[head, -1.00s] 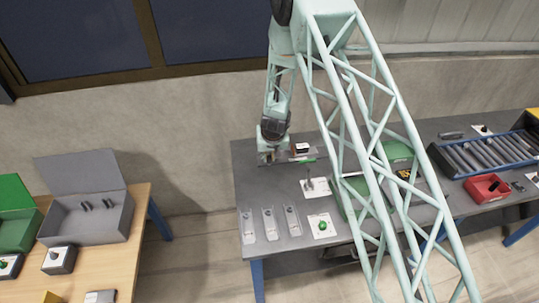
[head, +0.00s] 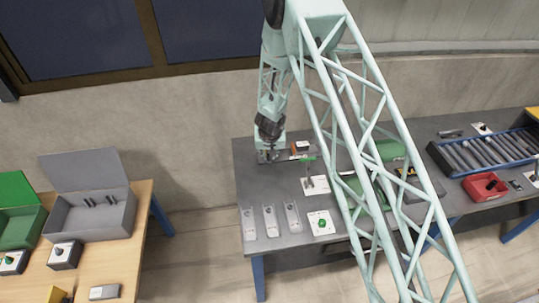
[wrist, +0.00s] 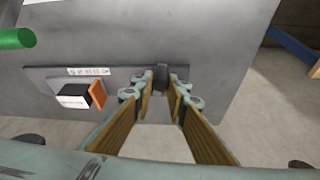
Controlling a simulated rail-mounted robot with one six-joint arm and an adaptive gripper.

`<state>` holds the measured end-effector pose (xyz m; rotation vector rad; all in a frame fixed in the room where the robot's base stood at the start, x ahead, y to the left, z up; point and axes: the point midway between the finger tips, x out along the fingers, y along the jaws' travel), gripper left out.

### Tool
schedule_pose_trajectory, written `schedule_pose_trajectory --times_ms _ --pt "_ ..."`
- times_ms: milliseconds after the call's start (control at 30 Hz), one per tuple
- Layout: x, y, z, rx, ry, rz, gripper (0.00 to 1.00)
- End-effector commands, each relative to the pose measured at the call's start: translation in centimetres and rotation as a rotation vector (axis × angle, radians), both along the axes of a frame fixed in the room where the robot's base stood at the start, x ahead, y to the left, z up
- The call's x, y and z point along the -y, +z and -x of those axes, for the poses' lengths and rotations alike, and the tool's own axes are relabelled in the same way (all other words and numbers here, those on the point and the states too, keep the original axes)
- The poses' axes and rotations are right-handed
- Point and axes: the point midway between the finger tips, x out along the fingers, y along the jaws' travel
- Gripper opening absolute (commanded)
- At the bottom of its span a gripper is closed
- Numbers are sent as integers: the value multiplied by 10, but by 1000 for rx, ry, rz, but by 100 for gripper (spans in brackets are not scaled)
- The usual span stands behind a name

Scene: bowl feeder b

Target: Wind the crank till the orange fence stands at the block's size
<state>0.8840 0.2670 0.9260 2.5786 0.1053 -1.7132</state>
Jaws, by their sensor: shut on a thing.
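The orange fence (wrist: 98,94) stands upright on a grey plate in the wrist view, right beside the block (wrist: 75,96), which is black with a white labelled face. I cannot tell whether they touch. A white scale strip (wrist: 91,71) lies along the plate behind them. In the wrist view my gripper (wrist: 160,88) is shut on the dark crank handle (wrist: 160,77) at the plate's right end; the fingers hide much of the crank.
A green cylinder (wrist: 14,39) is at the wrist view's left. On the table, a white plate with an upright lever (head: 313,186), several pale holders (head: 270,221) and a green-knob plate (head: 321,223) lie nearer. Bare table (head: 255,186) lies between.

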Motion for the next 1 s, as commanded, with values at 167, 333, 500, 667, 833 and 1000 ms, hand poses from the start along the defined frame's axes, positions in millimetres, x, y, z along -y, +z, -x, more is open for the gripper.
schedule_pose_trajectory --times_ms 167,333,500,667,833,1000 --pt "-1 2 -1 3 -22 0 3" --pt "-3 1 0 1 -45 -1 3" --pt "-4 1 0 0 -69 0 3" --pt "-5 0 1 -1 -95 0 3" --pt "-6 0 1 -1 -124 0 3" --pt "-8 0 1 -2 -151 0 3"
